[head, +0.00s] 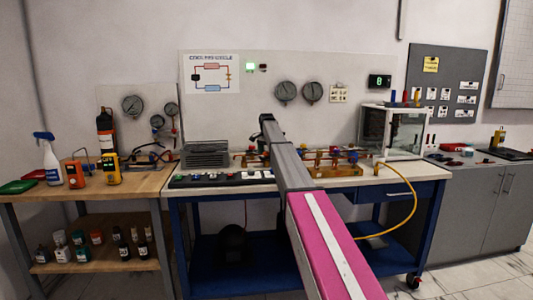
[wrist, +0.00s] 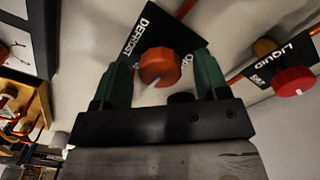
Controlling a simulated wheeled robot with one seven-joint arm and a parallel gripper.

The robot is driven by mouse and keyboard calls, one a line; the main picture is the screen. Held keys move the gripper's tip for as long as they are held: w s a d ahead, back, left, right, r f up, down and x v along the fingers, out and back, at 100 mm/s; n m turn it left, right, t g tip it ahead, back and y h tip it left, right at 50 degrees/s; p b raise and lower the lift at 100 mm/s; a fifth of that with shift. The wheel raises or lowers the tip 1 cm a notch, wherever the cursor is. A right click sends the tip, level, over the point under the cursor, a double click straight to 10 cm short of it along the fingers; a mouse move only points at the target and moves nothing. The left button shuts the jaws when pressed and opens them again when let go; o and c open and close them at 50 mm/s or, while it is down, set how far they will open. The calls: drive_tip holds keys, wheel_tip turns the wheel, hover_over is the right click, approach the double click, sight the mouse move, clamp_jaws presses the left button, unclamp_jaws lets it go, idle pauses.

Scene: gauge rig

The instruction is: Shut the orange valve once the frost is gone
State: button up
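The orange valve knob (wrist: 160,66) sits by a black plate (wrist: 137,38) lettered DEFROST in the wrist view. My gripper (wrist: 158,60) is open, with one green finger on each side of the knob. Gaps show between the knob and both fingers; nothing is held. In the head view my arm reaches over the bench and hides the gripper and the orange knob. A clear-walled cabinet (head: 407,132) with a whitish interior stands on the bench's right end. I cannot tell whether there is frost in it.
A red knob (wrist: 294,80) marked LIQUID and an amber knob (wrist: 264,48) lie right of the gripper. Copper pipework (head: 343,156) runs along the bench. A digital display (head: 380,81) and a lit green lamp (head: 250,67) are on the back panel. A yellow hose (head: 414,196) hangs at right.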

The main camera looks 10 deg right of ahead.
sight(267, 152)
drive_tip(key=shift+r, duration=0.1)
wheel_tip(267, 152, up, 11)
idle(0.6)
drive_tip(key=shift+f, duration=0.2)
